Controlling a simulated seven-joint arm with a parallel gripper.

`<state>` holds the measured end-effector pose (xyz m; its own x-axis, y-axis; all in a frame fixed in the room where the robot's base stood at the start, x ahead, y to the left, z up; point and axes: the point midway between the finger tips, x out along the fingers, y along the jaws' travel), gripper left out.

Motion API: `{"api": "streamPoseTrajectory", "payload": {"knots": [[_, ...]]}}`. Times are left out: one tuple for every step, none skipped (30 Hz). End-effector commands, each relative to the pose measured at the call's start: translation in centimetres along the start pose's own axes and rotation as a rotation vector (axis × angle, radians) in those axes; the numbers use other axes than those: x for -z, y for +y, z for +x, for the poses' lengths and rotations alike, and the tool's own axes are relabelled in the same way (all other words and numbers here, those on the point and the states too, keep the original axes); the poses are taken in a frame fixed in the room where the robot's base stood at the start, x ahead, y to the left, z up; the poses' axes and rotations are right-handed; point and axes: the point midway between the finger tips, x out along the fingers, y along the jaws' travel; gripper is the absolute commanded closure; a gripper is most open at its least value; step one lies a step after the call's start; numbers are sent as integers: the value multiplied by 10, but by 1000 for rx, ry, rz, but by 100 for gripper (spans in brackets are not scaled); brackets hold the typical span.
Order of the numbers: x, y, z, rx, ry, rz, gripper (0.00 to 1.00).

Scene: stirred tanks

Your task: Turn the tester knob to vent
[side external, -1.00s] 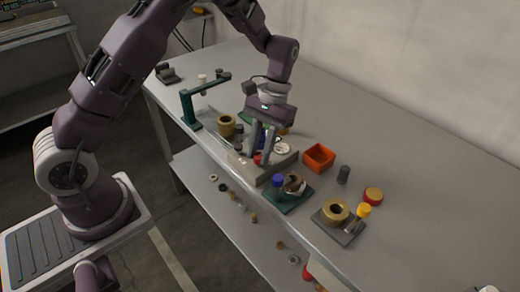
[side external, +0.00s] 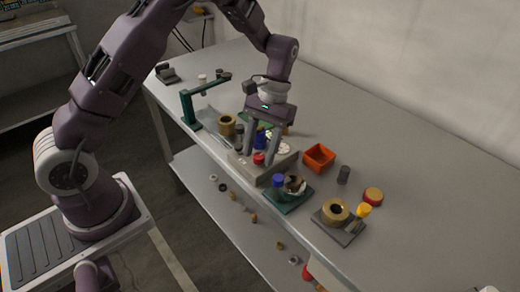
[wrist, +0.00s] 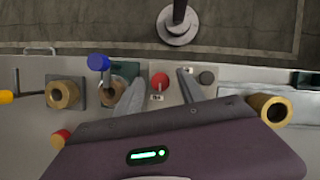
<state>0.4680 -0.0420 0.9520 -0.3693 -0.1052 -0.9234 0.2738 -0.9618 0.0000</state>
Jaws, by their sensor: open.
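The tester is a grey box (side external: 258,174) on the bench in the side view, with a pale round dial (side external: 284,148) on top. Its red knob (side external: 259,158) stands on the top near the front edge; it also shows as a round red cap in the wrist view (wrist: 160,80), with a small white label below it. My gripper (side external: 258,156) is open above the tester, its fingers apart on either side of the red knob. In the wrist view the fingers (wrist: 162,90) spread left and right of the knob, with gaps. The knob's pointing direction cannot be made out.
A blue-capped part and a brass ring sit on a green plate (side external: 289,203) close by. A green stand (side external: 188,109) is left.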

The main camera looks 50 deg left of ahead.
Motion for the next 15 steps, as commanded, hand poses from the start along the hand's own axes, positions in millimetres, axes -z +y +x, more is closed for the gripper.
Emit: {"api": "streamPoseTrajectory", "payload": {"knots": [[1, 0, -6, -1, 4, 0, 54], [1, 0, -12, -1, 5, 0, 54], [2, 0, -20, -2, 7, 0, 54], [2, 0, -27, -2, 8, 0, 54], [2, 0, -34, -2, 8, 0, 54], [2, 0, -42, -2, 7, -1, 54], [1, 0, -48, -2, 6, -1, 54], [2, 0, -53, -1, 6, -1, 54], [1, 0, -58, -1, 6, -1, 54], [1, 0, -62, -1, 4, -1, 54], [1, 0, -65, -1, 4, -1, 54], [1, 0, -67, 0, 4, -1, 54], [0, 0, -69, 0, 3, -1, 54], [0, 0, -69, 0, 2, -1, 54], [0, 0, -69, 0, 2, -1, 54]]}}
